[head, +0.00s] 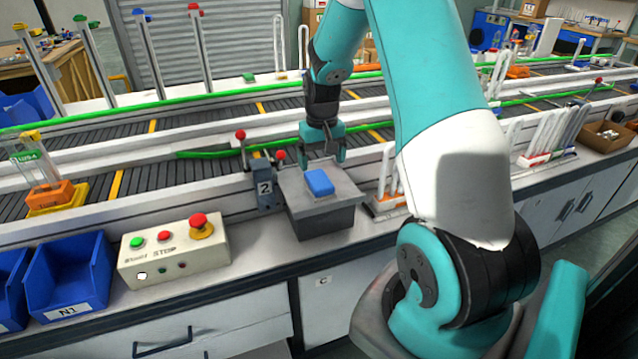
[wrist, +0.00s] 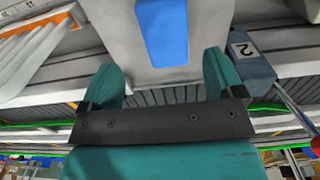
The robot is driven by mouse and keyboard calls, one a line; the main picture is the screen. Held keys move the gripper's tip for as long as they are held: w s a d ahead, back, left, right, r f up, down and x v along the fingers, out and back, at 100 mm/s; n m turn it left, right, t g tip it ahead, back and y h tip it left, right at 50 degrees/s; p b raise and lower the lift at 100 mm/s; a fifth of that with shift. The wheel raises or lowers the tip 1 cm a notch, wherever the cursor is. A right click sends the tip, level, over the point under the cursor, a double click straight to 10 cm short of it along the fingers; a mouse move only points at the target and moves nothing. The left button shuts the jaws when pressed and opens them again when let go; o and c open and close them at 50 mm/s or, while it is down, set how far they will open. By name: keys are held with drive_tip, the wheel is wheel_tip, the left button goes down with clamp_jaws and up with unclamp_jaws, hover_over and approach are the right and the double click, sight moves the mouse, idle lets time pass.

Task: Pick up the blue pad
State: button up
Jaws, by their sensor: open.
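The blue pad (head: 319,183) is a small rounded block lying on top of a grey metal block (head: 338,196) on the bench edge. My gripper (head: 322,160) hangs just behind the pad, over the far edge of the grey block, pointing down. In the wrist view the blue pad (wrist: 163,32) lies ahead of the open teal fingers (wrist: 160,82), on the grey top, with nothing between the fingers. The pad is apart from the fingers, and its upper end is cut off by the wrist picture's edge.
A grey clamp marked 2 (head: 265,186) with red-knobbed levers stands left of the block. A control box (head: 173,250) with buttons and blue bins (head: 70,275) are further left. A white rack (head: 387,203) stands to the right. The conveyor (head: 150,172) runs behind.

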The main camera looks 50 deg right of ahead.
sight(319, 178)
drive_tip(key=f, duration=0.4)
drive_tip(key=f+p, duration=0.1)
drive_tip(key=f, duration=0.1)
drive_tip(key=shift+w+a+f, duration=0.2)
drive_tip(key=shift+a, duration=0.05)
drive_tip(key=c, duration=0.9)
drive_tip(key=shift+r, duration=0.15)
wheel_tip(319, 178, up, 20)
drive_tip(key=b, duration=0.1)
